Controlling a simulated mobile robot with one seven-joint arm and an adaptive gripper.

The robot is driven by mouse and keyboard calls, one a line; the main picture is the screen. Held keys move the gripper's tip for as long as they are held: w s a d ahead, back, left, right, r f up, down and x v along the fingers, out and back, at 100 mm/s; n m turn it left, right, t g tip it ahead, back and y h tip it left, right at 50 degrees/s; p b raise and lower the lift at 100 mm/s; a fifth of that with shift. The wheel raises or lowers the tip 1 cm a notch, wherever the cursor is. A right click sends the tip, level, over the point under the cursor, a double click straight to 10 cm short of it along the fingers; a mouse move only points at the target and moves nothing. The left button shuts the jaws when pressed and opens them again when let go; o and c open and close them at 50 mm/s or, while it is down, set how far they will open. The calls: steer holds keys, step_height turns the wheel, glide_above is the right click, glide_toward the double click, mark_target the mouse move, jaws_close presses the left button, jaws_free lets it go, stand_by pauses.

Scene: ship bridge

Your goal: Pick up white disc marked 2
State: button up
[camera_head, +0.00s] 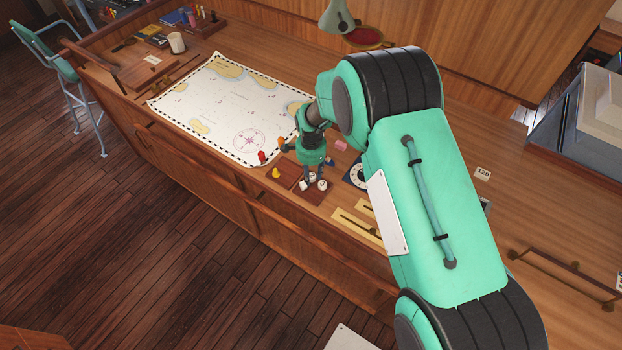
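Small white pieces sit on a wooden board (315,196) near the front edge of the chart table. One white piece (322,185) shows at the right and another (303,185) at the left, with a white top (312,176) between them. The marks on them are too small for me to read, so I cannot tell which is the disc marked 2. My gripper (311,181) points down right at these pieces. Its fingers are small and partly merge with them. I cannot tell whether they are open or hold anything.
A yellow pawn (276,174) and a red pawn (262,156) stand left of my gripper, with an orange one (282,143) behind. A chart (225,105) covers the table's left part. A pink block (341,144) lies behind right. My arm hides much of the right side.

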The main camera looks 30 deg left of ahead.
mark_target(311, 179)
steer(key=shift+s+d+f, duration=0.2)
steer(key=shift+d+f, duration=0.05)
steer(key=shift+f, duration=0.2)
steer(key=c, duration=0.7)
steer(key=shift+s+d, duration=0.1)
steer(key=shift+r, duration=0.55)
step_height(311, 179, up, 3)
steer(key=shift+f+b, duration=0.1)
steer(key=shift+b, duration=0.35)
steer(key=s+d, duration=0.3)
steer(key=s+d+r+b, duration=0.1)
steer(key=s+d, duration=0.6)
steer(key=d, duration=0.1)
steer(key=shift+s+d+r+b, duration=0.15)
steer(key=shift+r+b, duration=0.2)
